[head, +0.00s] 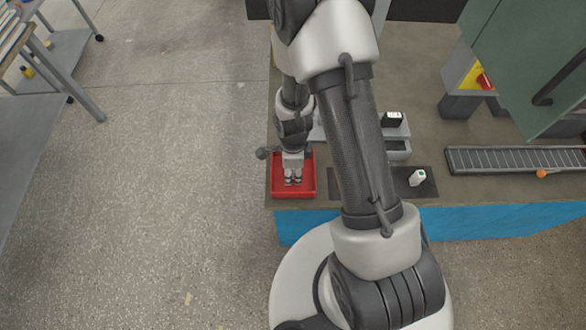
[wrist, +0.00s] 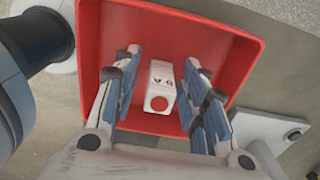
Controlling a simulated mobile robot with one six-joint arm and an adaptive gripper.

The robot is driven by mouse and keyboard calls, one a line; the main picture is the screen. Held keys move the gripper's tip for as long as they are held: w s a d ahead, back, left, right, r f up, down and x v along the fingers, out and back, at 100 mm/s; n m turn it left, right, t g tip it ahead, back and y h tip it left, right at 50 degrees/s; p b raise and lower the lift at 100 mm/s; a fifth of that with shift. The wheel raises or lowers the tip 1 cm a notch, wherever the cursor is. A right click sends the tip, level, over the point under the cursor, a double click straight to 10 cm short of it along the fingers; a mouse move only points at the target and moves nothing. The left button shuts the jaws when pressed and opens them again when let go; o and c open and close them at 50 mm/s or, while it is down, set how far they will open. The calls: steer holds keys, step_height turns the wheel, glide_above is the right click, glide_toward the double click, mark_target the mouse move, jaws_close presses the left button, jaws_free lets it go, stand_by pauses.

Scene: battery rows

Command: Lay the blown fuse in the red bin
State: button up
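The red bin (head: 308,184) stands at the left end of the workbench, and it fills much of the wrist view (wrist: 215,45). The blown fuse (wrist: 162,88), a white block with a red dot and dark lettering, is inside the bin's outline, seemingly on its floor. My gripper (wrist: 161,60) is over the bin with its fingers on both sides of the fuse. Gaps show between the fuse and both fingers, so it is open. In the head view my gripper (head: 292,180) points down into the bin, and the fuse cannot be made out there.
A white block with a green mark (head: 417,178) stands on a dark mat (head: 400,188) to the right. A black-and-white block (head: 391,119) sits on a grey holder behind it. A roller conveyor (head: 515,160) and an orange ball (head: 541,173) are farther right. Open floor lies left.

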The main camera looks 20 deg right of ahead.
steer(key=shift+r, duration=0.1)
step_height(320, 180, up, 12)
steer(key=p, duration=0.5)
step_height(320, 180, up, 11)
steer(key=n+t, duration=0.1)
steer(key=n, duration=0.4)
steer(key=s+r+n+t, duration=0.3)
steer(key=s+r+n, duration=1.2)
steer(key=r, duration=0.3)
steer(key=shift+r+n+t, duration=0.3)
steer(key=shift+n, duration=0.5)
